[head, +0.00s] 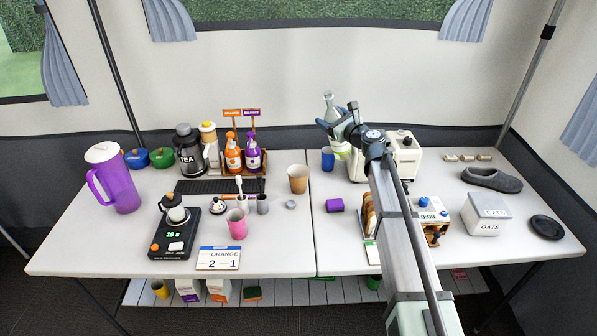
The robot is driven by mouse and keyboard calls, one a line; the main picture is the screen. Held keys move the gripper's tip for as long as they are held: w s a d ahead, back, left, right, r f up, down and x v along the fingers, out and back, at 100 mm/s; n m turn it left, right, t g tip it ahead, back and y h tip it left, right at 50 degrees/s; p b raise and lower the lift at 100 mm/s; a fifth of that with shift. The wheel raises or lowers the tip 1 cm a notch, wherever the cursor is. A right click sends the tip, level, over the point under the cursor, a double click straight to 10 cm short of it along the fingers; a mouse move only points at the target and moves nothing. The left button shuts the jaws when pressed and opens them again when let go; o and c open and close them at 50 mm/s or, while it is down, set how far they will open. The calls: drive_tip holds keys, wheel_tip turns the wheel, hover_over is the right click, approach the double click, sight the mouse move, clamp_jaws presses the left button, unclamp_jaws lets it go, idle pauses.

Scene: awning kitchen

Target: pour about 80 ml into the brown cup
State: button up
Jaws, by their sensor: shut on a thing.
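The brown cup (298,179) stands upright near the middle of the table, close to the seam between the two tabletops. Its inside is too small to read. My gripper (332,128) is at the back, right of the brown cup and farther away. It is shut on a clear, pale bottle (331,105), whose neck points up with a slight lean. The gripper hides the bottle's middle, and a pale green part shows below it. I cannot tell whether the bottle's base touches the table.
A blue cup (327,160) stands close beside the bottle, and a white appliance (407,157) is to the right. A syrup rack (257,185) stands left.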

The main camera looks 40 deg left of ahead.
wheel_tip(320, 180, down, 10)
drive_tip(key=s+m, duration=0.1)
drive_tip(key=m, duration=0.2)
drive_tip(key=shift+s+a+y, duration=0.15)
drive_tip(key=shift+a+y, duration=0.15)
drive_tip(key=shift+a, duration=0.1)
drive_tip(key=shift+r, duration=0.1)
idle(2.2)
